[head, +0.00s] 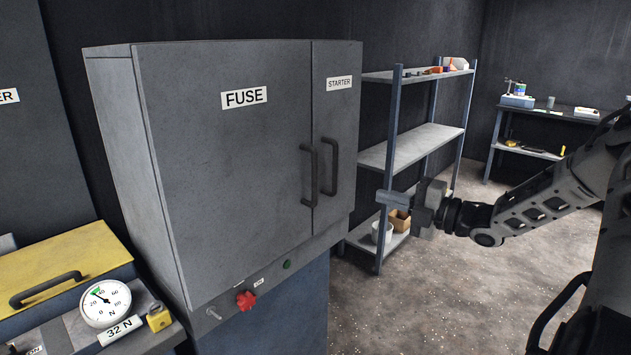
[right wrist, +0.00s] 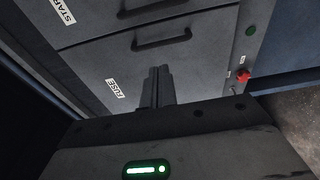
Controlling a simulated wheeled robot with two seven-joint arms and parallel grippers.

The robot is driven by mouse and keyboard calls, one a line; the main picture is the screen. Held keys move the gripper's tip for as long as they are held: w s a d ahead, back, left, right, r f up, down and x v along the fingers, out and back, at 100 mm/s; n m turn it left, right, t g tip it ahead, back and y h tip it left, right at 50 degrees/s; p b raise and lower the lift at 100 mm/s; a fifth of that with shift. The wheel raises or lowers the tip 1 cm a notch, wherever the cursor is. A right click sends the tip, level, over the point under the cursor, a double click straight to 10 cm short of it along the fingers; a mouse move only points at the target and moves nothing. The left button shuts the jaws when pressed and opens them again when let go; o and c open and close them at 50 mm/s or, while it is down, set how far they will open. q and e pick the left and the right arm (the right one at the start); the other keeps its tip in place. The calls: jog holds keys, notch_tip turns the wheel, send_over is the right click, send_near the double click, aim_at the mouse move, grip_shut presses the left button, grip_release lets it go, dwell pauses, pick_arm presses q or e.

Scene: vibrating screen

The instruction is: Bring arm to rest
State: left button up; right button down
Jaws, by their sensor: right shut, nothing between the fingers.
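My right arm comes in from the right in the head view. Its gripper (head: 388,199) is held in the air to the right of the grey cabinet (head: 215,150), in front of the shelf rack. In the right wrist view the fingers (right wrist: 158,88) are together and empty, with the cabinet's doors behind them. The gripper appears apart from the cabinet and its handles. Both cabinet doors, labelled FUSE and STARTER, look closed. My left gripper is not in view.
A metal shelf rack (head: 397,160) stands behind the gripper. A red knob (head: 246,299) and a green button (head: 287,264) sit below the doors. A gauge (head: 105,303) and a yellow-lidded box (head: 65,262) are at lower left. The floor (head: 440,290) at lower right is clear.

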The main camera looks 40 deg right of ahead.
jog(key=s+a+f+m+g+y, duration=0.25)
jog(key=a+f+g, duration=0.25)
jog(key=a+f, duration=1.1)
jog(key=s+a+f+m+g, duration=0.1)
jog(key=s+a+f, duration=0.15)
jog(key=a, duration=0.35)
jog(key=s+a+f+m+g, duration=0.2)
jog(key=a+f, duration=0.2)
jog(key=a, duration=0.3)
jog(key=s+a+f+m+g, duration=0.1)
jog(key=s+a+f, duration=0.15)
jog(key=a, duration=0.35)
jog(key=s+r+m+g+h, duration=0.2)
jog(key=s+m+g+h, duration=0.45)
jog(key=m, duration=0.65)
jog(key=w+a+f+n+t+y, duration=0.1)
jog(key=w+a+f+t+y, duration=0.1)
jog(key=f+t, duration=0.6)
jog(key=shift+w+a+f, duration=0.45)
jog(key=shift+a+f, duration=0.4)
jog(key=shift+a, duration=0.25)
jog(key=c, duration=2.1)
grip_release()
jog(key=shift+c, duration=0.2)
